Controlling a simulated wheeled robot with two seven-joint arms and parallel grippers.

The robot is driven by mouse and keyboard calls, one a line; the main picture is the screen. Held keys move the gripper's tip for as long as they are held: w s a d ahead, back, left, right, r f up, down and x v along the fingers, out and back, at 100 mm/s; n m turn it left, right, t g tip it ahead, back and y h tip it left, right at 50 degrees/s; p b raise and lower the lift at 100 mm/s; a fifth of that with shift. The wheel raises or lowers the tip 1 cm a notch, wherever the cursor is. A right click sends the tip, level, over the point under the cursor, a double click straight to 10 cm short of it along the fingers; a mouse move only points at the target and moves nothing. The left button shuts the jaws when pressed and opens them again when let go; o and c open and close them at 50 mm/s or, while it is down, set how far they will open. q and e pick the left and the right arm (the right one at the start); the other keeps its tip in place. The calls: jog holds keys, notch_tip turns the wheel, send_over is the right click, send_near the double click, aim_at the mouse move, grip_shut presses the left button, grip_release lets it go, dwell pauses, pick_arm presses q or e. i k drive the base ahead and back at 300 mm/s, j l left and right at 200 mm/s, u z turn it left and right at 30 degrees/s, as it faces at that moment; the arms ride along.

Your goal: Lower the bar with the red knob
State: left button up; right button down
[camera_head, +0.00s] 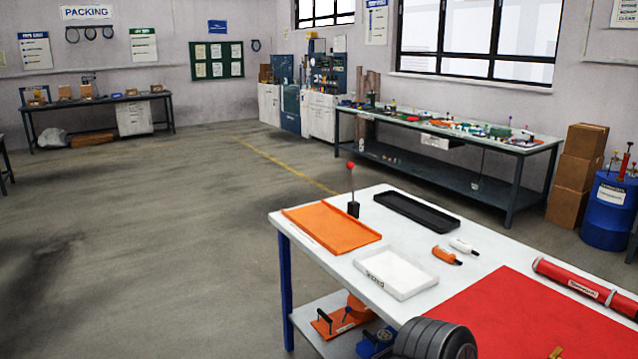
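A thin upright bar with a red knob (351,166) stands at the far left corner of the white table. Its lower end goes into a small black base (353,209). The bar looks close to vertical, and nothing touches it. Neither of my grippers shows clearly in the head view.
Near the bar are an orange tray (330,229), a black tray (417,212) and a white tray (399,274). Orange and white tubes (464,246) lie to their right. A red mat (520,310) and red cylinder (585,287) fill the near right. A dark ribbed part is at bottom centre.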

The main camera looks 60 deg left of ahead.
aim_at(350, 165)
jog(key=u, duration=1.8)
jog(key=i+j+u, duration=0.3)
jog(key=i, duration=0.2)
jog(key=i+j+u, duration=0.15)
jog(key=i+u, duration=0.15)
jog(key=i, duration=0.25)
